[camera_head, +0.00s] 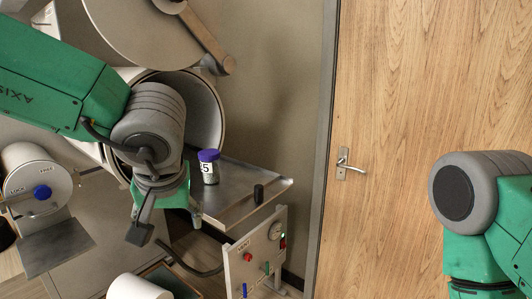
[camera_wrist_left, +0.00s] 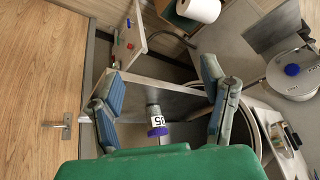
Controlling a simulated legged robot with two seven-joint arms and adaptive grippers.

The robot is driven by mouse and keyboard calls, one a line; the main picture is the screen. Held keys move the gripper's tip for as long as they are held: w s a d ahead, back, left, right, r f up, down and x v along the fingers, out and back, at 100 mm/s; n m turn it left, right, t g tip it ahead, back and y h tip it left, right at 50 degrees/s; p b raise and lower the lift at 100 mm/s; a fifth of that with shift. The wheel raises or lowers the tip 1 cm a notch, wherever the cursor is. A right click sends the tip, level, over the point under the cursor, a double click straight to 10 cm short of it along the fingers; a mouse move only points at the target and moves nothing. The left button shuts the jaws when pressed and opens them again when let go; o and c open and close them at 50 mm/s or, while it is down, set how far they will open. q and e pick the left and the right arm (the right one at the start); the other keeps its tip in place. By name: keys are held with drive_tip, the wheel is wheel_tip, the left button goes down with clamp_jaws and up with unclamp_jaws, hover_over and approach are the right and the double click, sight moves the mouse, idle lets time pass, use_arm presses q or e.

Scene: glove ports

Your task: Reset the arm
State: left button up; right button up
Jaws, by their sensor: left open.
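My left arm comes in from the left in the head view, and its gripper (camera_head: 168,226) hangs low in front of the round port. The wrist view shows the two fingers of the left gripper (camera_wrist_left: 160,72) spread wide, with nothing held. A small jar with a purple cap (camera_head: 208,168) and a number label stands upright on the metal shelf, right of the left gripper and apart from it. The jar (camera_wrist_left: 157,120) also shows between the fingers in the wrist view, farther off. My right arm shows at the right edge; its gripper is out of view.
Below is a control panel (camera_head: 256,255). A smaller port with a blue knob (camera_head: 42,192) is at left. A wooden door (camera_head: 400,90) fills the right.

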use_arm(q)
drive_tip(key=s+a+f+m+b, duration=0.1)
drive_tip(key=s+a+f+b, duration=0.15)
drive_tip(key=f, duration=0.85)
drive_tip(key=s+a+f+b, duration=0.15)
drive_tip(key=a+f, duration=0.25)
drive_tip(key=f, duration=0.7)
drive_tip(key=s+a+f+m+b, duration=0.1)
drive_tip(key=s+a+f, duration=0.2)
drive_tip(key=f, duration=0.8)
drive_tip(key=s+a+f+g+h+b, duration=0.1)
drive_tip(key=s+f+g, duration=0.1)
drive_tip(key=s+f, duration=0.5)
drive_tip(key=s+a+f+g+h+b, duration=0.1)
drive_tip(key=s+f, duration=0.5)
drive_tip(key=s, duration=0.8)
drive_tip(key=shift+a+f+m+g+b, duration=0.35)
drive_tip(key=shift+a+m+g+b, duration=0.05)
drive_tip(key=shift+a+g+b, duration=0.3)
drive_tip(key=shift+w+d, duration=0.1)
drive_tip(key=shift+d, duration=0.15)
